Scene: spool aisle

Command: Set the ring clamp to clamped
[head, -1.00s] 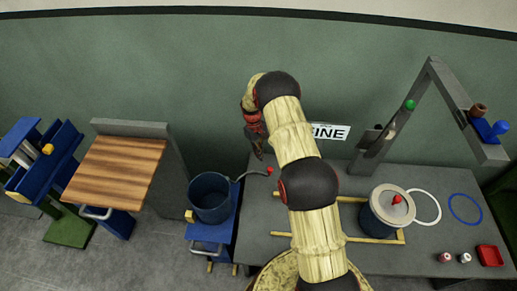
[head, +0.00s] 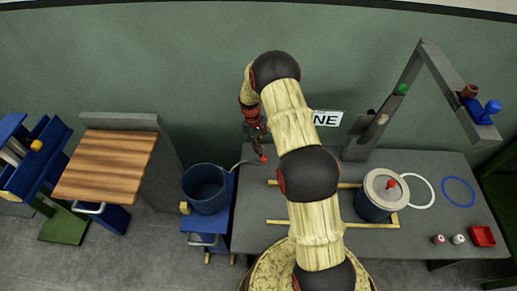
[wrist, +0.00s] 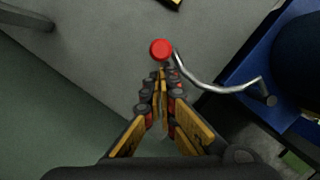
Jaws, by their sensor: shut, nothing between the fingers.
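A bent grey lever with a red ball end (head: 264,159) extends from beside the open blue bucket (head: 206,188) over the left end of the grey bench. I take it to be the ring clamp's handle, but no label shows. The red ball (wrist: 161,49) and the grey rod (wrist: 215,88) also show in the wrist view. My gripper (head: 260,151) is shut and empty, with its fingertips (wrist: 161,73) close to the red ball. I cannot tell whether they touch it. The clamp's ring around the bucket cannot be made out.
A lidded blue pot (head: 374,203) with a red knob stands on the bench (head: 330,248) between yellow rails. White and blue rings (head: 458,191), small spools and a red tray (head: 482,237) lie to the right. A grey frame (head: 402,82) rises behind. A wood-topped stand (head: 105,166) is at left.

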